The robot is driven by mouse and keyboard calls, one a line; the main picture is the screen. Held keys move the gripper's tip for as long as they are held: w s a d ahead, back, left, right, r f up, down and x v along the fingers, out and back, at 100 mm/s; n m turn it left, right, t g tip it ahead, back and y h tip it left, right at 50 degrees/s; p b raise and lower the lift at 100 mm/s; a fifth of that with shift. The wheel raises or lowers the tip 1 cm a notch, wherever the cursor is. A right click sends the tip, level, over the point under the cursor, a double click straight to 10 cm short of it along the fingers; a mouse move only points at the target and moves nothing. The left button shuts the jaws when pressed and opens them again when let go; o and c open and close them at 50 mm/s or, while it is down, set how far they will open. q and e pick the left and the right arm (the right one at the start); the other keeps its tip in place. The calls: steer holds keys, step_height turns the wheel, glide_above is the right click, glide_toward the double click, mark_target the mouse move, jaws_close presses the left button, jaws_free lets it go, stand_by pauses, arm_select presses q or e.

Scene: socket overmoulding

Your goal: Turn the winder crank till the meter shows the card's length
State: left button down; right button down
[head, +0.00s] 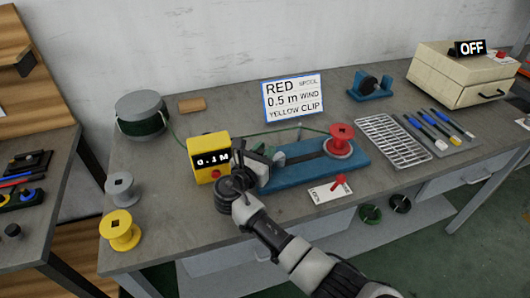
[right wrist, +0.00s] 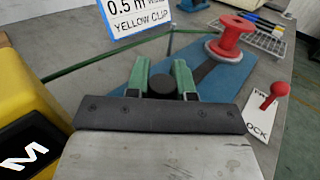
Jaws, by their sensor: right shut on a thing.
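The card (head: 293,97) at the back of the bench reads "RED SPOOL, 0.5 m WIND, YELLOW CLIP". The yellow meter (head: 208,158) shows 0.1 M. The blue winder (head: 310,163) carries a red spool (head: 341,139) at its right end; the spool also shows in the right wrist view (right wrist: 234,32). My right gripper (right wrist: 162,85) is shut on the round black crank knob (right wrist: 162,86), which sits between its green fingers. In the head view my right gripper (head: 264,163) hides most of the crank. My left gripper is not in view.
A green cable runs from the large reel (head: 142,114) past the meter to the winder. A red lever on a white plate (head: 331,190) stands in front of the winder. A wire rack (head: 393,141) is at right. Grey (head: 121,187) and yellow (head: 120,229) spools stand at left.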

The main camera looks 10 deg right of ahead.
stand_by(0.3)
steer(key=c, duration=1)
jaws_free()
